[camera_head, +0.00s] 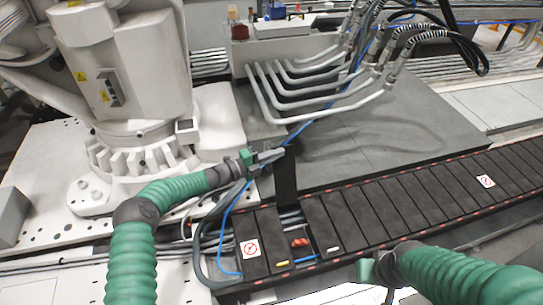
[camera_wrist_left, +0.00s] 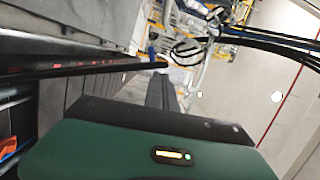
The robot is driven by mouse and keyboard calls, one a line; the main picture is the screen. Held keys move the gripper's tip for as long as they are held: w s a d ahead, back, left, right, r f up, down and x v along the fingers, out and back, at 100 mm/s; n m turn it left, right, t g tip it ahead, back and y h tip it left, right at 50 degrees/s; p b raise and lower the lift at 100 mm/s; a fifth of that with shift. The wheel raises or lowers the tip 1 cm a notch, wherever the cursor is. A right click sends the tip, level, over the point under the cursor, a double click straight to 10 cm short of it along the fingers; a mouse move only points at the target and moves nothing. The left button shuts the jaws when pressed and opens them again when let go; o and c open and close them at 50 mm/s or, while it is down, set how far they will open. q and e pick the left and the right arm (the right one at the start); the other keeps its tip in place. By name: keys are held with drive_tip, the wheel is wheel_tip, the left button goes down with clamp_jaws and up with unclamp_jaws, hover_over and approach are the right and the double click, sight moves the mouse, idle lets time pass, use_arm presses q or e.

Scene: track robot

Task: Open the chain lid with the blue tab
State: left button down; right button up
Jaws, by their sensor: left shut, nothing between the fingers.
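The dark cable chain (camera_head: 400,205) runs across the lower right, covered by flat black lids. One lid (camera_head: 287,182) stands upright near its left end, above an open compartment with a red-orange piece (camera_head: 300,242) inside. My left gripper (camera_head: 280,154) is shut and empty at the top of this raised lid; whether it touches is unclear. In the left wrist view its fingers (camera_wrist_left: 163,90) point away from the camera, and a small blue piece (camera_wrist_left: 152,55), possibly the blue tab, shows beyond them. My right gripper (camera_head: 372,270) is low over the chain's front edge, its fingers mostly hidden.
A large white robot base (camera_head: 130,150) stands left of the chain. Grey bent pipes (camera_head: 310,95) rise behind it. A blue cable (camera_head: 224,220) hangs beside the chain's left end. The grey plate (camera_head: 400,130) is clear.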

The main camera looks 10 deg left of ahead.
use_arm(q)
drive_tip(key=p+v, duration=0.4)
drive_tip(key=v, duration=1.3)
drive_tip(key=s+d+f+m+g+y, duration=0.25)
drive_tip(key=s+d+m+g, duration=0.25)
drive_tip(key=s+m, duration=0.3)
drive_tip(key=s+d+f+m+g+y, duration=0.1)
drive_tip(key=s+d+m+g+y, duration=0.2)
drive_tip(key=s+d+m+g, duration=0.5)
drive_tip(key=s+a+r+m+t+y, duration=0.3)
drive_tip(key=s+a+m+y, duration=0.4)
drive_tip(key=m, duration=0.9)
drive_tip(key=s+a+r+m+t+y, duration=0.2)
drive_tip(key=s+a+r+m, duration=0.4)
drive_tip(key=m, duration=0.7)
drive_tip(key=w+p+v, duration=0.2)
drive_tip(key=p+v, duration=0.7)
drive_tip(key=w+d+p+v, duration=0.1)
drive_tip(key=p+v, duration=0.8)
drive_tip(key=p, duration=0.1)
drive_tip(key=shift+d+r+n, duration=0.15)
drive_tip(key=shift+r+n, duration=0.25)
drive_tip(key=shift+w, duration=0.25)
